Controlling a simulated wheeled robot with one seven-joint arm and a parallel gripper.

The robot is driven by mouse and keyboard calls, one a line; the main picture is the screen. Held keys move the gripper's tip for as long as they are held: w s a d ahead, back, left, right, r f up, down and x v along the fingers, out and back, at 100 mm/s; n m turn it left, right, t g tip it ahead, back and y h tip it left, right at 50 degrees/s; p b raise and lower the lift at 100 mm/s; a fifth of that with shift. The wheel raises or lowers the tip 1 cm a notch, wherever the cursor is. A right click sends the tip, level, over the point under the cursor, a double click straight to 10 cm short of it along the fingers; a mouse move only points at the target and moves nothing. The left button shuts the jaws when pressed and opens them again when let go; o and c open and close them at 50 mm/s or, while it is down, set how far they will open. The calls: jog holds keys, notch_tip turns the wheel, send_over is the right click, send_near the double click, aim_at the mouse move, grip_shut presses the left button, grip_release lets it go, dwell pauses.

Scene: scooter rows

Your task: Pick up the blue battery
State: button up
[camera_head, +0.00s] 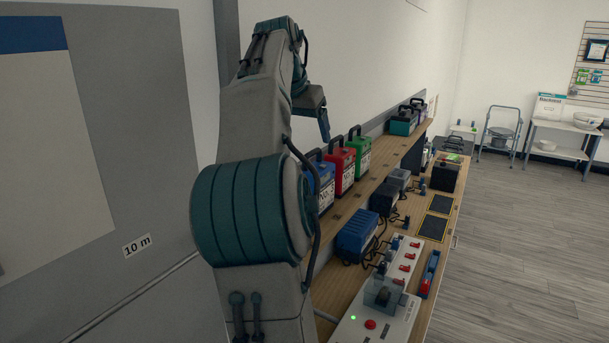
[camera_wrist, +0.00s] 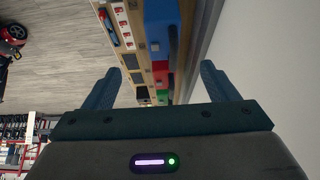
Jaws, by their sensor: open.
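The blue battery (camera_head: 323,187) stands on the upper wooden shelf, at the near end of a row with a red battery (camera_head: 342,167) and a green battery (camera_head: 359,153). It has a black top handle, and my arm hides its left part in the head view. In the wrist view the blue battery (camera_wrist: 156,22) is at the top edge, cut off, with the red battery (camera_wrist: 160,68) lower. My gripper (camera_head: 320,118) is above the shelf near the row and apart from the batteries. Its fingers (camera_wrist: 161,85) are spread, with nothing held between them.
A wall runs close along the shelf's left side. The lower bench holds a blue charger-like box (camera_head: 357,234), dark boxes, cables and a grey panel with red switches (camera_head: 403,262). Teal and purple batteries (camera_head: 404,121) stand at the shelf's far end.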

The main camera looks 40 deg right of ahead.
jog(key=r, duration=0.1)
send_near(318, 166)
jog(key=x, duration=0.3)
jog(key=shift+p+x, duration=0.85)
jog(key=shift+x, duration=1.85)
jog(key=shift+a+f, duration=0.1)
jog(key=shift+a, duration=0.15)
grip_shut()
jog(key=shift+d, duration=0.1)
